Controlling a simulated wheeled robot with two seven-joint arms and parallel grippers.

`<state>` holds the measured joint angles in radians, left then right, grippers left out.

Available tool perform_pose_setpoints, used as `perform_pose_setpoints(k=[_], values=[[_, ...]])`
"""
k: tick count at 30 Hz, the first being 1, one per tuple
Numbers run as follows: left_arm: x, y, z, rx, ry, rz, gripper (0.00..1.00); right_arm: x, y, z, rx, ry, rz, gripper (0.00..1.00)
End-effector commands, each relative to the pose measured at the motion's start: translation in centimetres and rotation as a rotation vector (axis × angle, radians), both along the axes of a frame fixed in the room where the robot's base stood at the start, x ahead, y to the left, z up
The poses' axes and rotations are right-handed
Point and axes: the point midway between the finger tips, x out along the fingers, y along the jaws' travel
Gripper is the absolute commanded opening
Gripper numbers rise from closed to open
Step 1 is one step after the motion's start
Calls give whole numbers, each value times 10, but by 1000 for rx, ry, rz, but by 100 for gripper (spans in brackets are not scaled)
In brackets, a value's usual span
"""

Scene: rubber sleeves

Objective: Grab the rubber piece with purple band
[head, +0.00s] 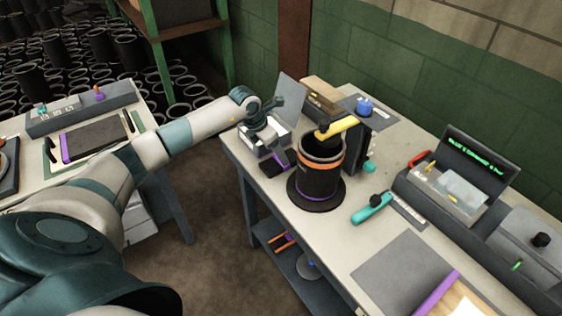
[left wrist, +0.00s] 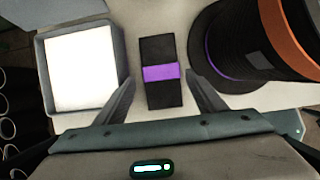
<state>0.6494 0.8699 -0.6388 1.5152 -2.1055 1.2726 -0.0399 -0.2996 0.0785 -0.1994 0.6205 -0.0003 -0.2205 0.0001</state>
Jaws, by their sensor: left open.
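The rubber piece with a purple band is a small black block; it lies on the table left of the black cylinder in the head view (head: 275,163). In the left wrist view (left wrist: 160,91) it lies between the two fingers, its purple band across the middle. My left gripper (head: 264,128) is above it in the head view. In the left wrist view the left gripper (left wrist: 161,84) is open, one finger on each side of the piece, with gaps to both. I cannot tell its height above the table. My right gripper is not in view.
A black cylinder (head: 318,184) with orange and purple bands stands on a round base close to the piece's right. A grey tray with a white inside (left wrist: 82,75) is close on its left. A teal tool (head: 372,208) and a dark display console (head: 470,160) are further right.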

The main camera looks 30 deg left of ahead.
Motion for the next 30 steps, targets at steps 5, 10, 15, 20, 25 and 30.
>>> perform_pose_setpoints(k=[5,10,15,20,25,30], values=[[6,-6,-16,-3,3,1,64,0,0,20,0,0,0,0],[12,-7,-34,-2,2,1,64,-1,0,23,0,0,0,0],[14,-8,-39,0,0,0,64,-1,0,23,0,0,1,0],[14,-8,-38,0,0,0,64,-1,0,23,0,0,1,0],[14,-8,-38,-1,0,1,64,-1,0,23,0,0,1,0],[14,-8,-38,-1,0,1,35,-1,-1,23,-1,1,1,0]])
